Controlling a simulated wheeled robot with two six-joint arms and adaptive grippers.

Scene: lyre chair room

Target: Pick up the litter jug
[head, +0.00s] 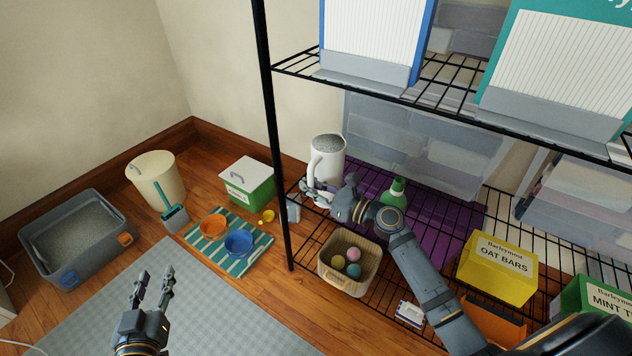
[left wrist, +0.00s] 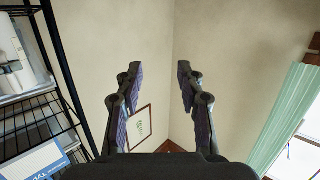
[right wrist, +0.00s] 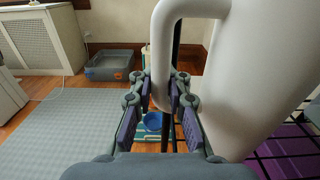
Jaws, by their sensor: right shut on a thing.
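The litter jug (head: 328,152) is white with a grey speckled top and a loop handle. It is upright at the left end of the shelf rack, above the lower wire shelf. I cannot tell whether its base touches the shelf, as my right arm hides it. My right gripper (head: 318,190) is shut on the jug's handle. In the right wrist view the handle (right wrist: 160,60) comes down between the fingers (right wrist: 167,95), and the jug's body (right wrist: 255,75) fills the right side. My left gripper (head: 153,288) is open and empty above the grey mat; it also shows in the left wrist view (left wrist: 160,85).
A black rack post (head: 271,130) stands just left of the jug. A green bottle (head: 396,192) and a basket of balls (head: 331,280) are near my right arm. A green-and-white box (head: 248,184), bowls and a litter tray (head: 50,257) are on the floor.

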